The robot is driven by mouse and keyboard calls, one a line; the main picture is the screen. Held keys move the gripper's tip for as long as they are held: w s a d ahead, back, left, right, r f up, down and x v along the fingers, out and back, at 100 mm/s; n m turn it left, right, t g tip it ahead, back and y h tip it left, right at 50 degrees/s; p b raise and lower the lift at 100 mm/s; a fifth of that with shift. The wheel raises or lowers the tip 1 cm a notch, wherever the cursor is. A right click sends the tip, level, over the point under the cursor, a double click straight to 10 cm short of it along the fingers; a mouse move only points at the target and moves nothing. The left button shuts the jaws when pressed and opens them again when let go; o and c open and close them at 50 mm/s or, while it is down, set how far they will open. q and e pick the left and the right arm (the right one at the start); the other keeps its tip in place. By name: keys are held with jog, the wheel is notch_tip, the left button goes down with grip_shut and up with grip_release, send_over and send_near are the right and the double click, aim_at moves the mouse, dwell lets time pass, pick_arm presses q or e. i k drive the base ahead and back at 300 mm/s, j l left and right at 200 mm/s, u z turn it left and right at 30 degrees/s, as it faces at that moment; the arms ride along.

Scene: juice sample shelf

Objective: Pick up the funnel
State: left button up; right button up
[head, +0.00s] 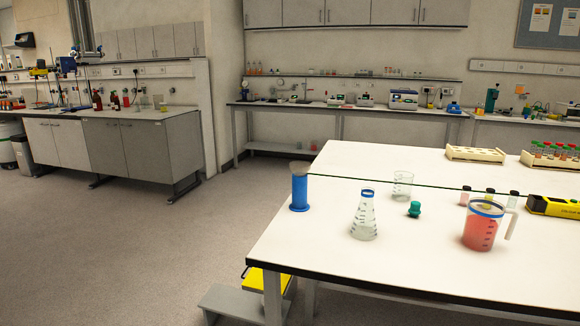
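A grey, translucent, wide-rimmed piece that looks like the funnel (299,167) sits on top of a blue cylinder (299,193). The cylinder stands upright near the left edge of the white table (400,265). The lower part of the funnel is hidden, so I cannot tell how far it reaches into the cylinder. Neither of my grippers shows in the head view.
Right of the cylinder stand a conical flask (364,217), a clear beaker (402,185), a green stopper-like piece (414,209) and a jug of red liquid (482,227). A thin green line runs from the cylinder toward a yellow device (553,207). The table's front is clear.

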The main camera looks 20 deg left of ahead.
aim_at(300, 169)
jog(key=i+j, duration=0.15)
jog(key=j, duration=0.25)
jog(key=i+j, duration=0.15)
jog(key=j, duration=0.25)
jog(key=i+j, duration=0.1)
jog(key=j, duration=0.25)
jog(key=i+j, duration=0.15)
jog(key=j, duration=0.25)
jog(key=i+j+z, duration=0.1)
jog(key=j, duration=0.3)
jog(key=i+j, duration=0.15)
jog(key=j, duration=0.25)
jog(key=i+j, duration=0.15)
jog(key=j, duration=0.25)
